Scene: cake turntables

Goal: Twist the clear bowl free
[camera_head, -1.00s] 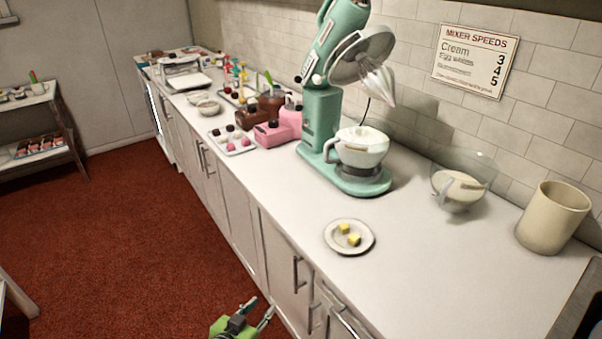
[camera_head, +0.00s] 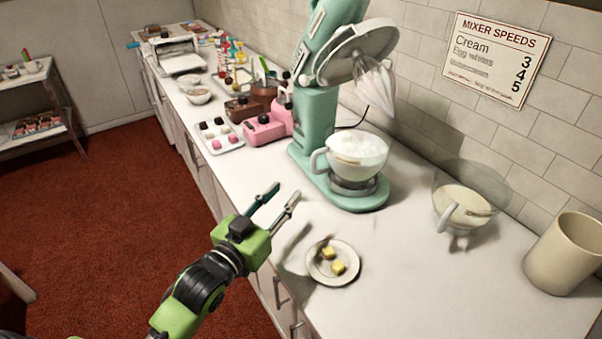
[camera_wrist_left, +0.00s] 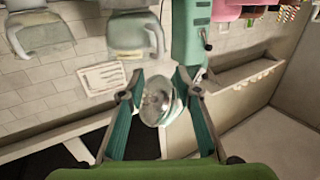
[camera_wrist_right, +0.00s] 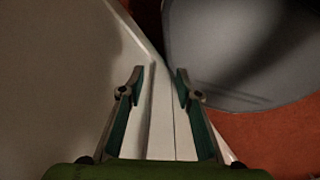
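A clear bowl (camera_head: 355,158) with a handle on its left and pale contents sits upright on the base of the green mixer (camera_head: 315,115) in the head view. The mixer's head is tilted up, with the whisk (camera_head: 375,85) hanging clear above the bowl. A second clear bowl (camera_head: 462,208) with cream contents stands apart on the counter to the right. My left gripper (camera_head: 286,191) is open and empty, in front of the mixer and short of the bowl handle. My right gripper (camera_wrist_right: 158,73) is open and empty in the right wrist view; the head view does not show it.
A small plate (camera_head: 333,278) with yellow pieces lies close to my left gripper. A beige canister (camera_head: 563,252) stands at the right. A pink appliance (camera_head: 265,128) and a tray of sweets (camera_head: 216,146) stand left of the mixer. The counter right of the plate is clear.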

